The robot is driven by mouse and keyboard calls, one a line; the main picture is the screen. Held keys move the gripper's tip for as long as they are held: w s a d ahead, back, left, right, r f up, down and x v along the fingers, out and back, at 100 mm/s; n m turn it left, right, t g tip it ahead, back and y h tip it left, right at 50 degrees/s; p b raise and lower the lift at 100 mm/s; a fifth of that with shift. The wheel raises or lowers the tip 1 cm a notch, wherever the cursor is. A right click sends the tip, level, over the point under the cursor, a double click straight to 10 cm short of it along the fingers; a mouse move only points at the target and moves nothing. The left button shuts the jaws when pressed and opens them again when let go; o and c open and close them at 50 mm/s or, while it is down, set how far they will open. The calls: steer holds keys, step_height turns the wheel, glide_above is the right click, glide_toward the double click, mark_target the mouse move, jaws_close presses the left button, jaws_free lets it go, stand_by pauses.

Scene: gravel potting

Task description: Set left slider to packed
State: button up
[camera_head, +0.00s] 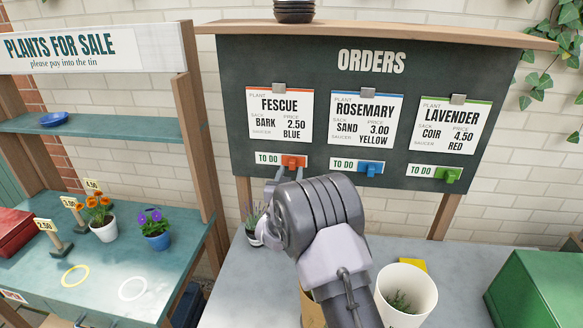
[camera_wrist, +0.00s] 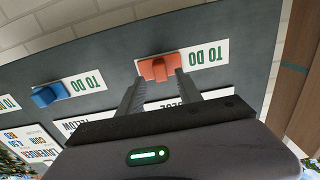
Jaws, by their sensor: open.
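The left slider is the orange-red knob (camera_head: 294,161) under the Fescue card on the dark orders board (camera_head: 330,100). The label beside it reads "TO DO". My gripper (camera_head: 279,174) is raised to the board at this slider. In the wrist view the same orange knob (camera_wrist: 160,68) lies at the tips of the two fingers of my gripper (camera_wrist: 157,80), which are apart; whether they touch it I cannot tell. The blue slider (camera_head: 371,169) and the green slider (camera_head: 447,174) also have "TO DO" beside them.
A white pot (camera_head: 407,294) with a plant stands on the grey bench (camera_head: 228,290) below, right of my arm. A small potted lavender (camera_head: 254,228) is partly hidden behind my gripper. A green box (camera_head: 535,290) stands at right, a sales stand (camera_head: 120,262) at left.

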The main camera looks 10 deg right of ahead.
mark_target(292, 166)
steer(key=shift+x, duration=1.8)
jaws_close()
